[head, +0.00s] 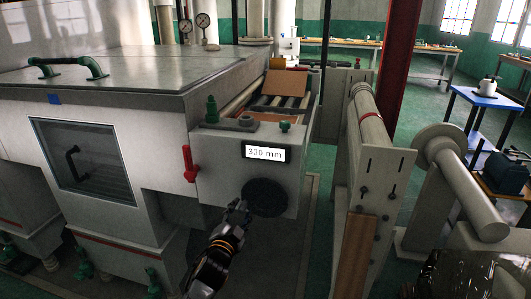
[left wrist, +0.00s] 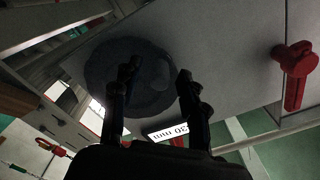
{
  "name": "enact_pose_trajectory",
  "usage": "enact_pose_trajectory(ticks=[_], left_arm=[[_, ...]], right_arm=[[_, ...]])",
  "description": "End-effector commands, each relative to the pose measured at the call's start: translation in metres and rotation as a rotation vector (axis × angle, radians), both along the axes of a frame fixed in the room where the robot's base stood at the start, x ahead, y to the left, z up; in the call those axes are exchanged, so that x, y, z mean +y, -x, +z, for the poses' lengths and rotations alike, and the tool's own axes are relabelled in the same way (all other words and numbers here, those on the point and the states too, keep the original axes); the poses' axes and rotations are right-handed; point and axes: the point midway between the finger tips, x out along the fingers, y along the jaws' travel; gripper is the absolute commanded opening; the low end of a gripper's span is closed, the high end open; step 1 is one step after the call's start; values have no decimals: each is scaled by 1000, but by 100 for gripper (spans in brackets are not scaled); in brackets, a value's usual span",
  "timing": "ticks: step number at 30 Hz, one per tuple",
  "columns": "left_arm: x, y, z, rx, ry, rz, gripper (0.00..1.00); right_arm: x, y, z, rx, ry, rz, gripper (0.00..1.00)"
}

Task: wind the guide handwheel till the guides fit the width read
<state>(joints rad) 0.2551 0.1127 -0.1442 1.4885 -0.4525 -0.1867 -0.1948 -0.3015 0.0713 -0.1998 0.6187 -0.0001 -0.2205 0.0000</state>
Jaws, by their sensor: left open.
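The guide handwheel (head: 268,198) is a dark round disc on the front of the pale machine housing, under a lit readout (head: 265,153) that appears to say 330 mm. My left gripper (head: 238,207) is at the wheel's left edge in the head view. In the left wrist view its open fingers (left wrist: 156,76) stand in front of the dark wheel (left wrist: 104,68), with nothing gripped between them. Whether they touch the wheel I cannot tell. The readout (left wrist: 168,131) shows upside down there, partly hidden by a finger. My right gripper is not in view.
A red lever (head: 189,164) is left of the wheel; it also shows in the left wrist view (left wrist: 298,66). A brown carton (head: 287,82) sits on the conveyor behind the housing. A pale roller frame (head: 375,160) stands to the right, with floor between.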

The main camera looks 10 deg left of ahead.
Motion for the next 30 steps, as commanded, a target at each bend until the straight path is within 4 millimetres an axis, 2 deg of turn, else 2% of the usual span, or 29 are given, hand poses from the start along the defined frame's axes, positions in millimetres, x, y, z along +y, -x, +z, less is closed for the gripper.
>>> enact_pose_trajectory(ticks=[5, 22, 30], left_arm=[[0, 7, 1, 1, 1, 0, 43], [2, 63, 1, 2, 2, 1, 43], [2, 70, 0, 0, 0, 0, 43]], right_arm=[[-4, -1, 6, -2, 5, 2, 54], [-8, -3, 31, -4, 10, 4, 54], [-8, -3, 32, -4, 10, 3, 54]])
